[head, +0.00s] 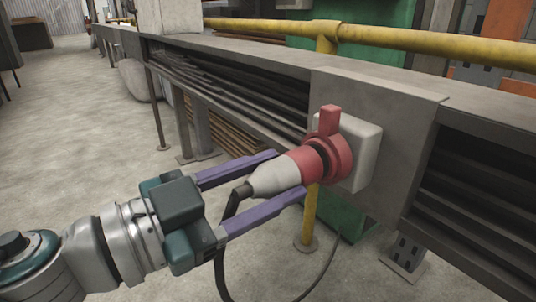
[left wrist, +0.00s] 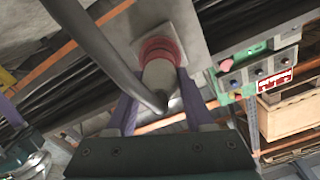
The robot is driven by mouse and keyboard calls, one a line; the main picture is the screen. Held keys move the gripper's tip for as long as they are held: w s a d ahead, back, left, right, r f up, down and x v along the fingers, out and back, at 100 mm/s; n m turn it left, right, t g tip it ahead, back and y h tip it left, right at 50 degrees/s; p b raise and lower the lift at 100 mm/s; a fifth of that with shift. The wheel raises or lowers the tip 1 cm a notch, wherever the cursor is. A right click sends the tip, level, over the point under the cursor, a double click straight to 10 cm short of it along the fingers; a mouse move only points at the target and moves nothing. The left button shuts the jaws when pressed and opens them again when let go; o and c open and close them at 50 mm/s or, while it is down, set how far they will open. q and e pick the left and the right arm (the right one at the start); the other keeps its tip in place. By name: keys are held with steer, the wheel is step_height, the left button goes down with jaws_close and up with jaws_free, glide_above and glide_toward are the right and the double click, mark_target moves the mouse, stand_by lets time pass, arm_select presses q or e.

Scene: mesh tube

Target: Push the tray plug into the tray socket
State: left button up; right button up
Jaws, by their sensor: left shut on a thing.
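The tray plug (head: 268,181) has a pale grey body and a red front, with a dark cable at its back. My left gripper (head: 289,173) is shut on it, one purple finger on each side. The red tray socket (head: 341,158), with a raised red lid, sits on a pale box on the grey tray's side plate. The plug's red front points at the socket's mouth and meets or overlaps it; I cannot tell how deep it sits. In the left wrist view the plug (left wrist: 158,78) lines up with the red socket (left wrist: 160,48).
The long grey cable tray (head: 372,85) holds dark cables and stands on posts. A yellow rail (head: 400,42) runs behind it. The plug's cable (head: 222,262) hangs in a loop below my gripper. A control box with buttons (left wrist: 258,75) shows at right in the wrist view.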

arm_select(q)
steer(key=shift+p, duration=0.55)
stand_by(1.1)
steer(key=shift+w+d, duration=0.35)
steer(key=shift+d, duration=0.1)
stand_by(0.5)
steer(key=o, duration=1.3)
steer(key=shift+o, duration=0.2)
steer(key=p+v, duration=0.3)
steer(key=v, duration=0.5)
steer(key=shift+s+a, duration=0.25)
steer(key=shift+a, duration=0.05)
steer(key=shift+s+a, duration=0.35)
steer(key=shift+a, duration=0.15)
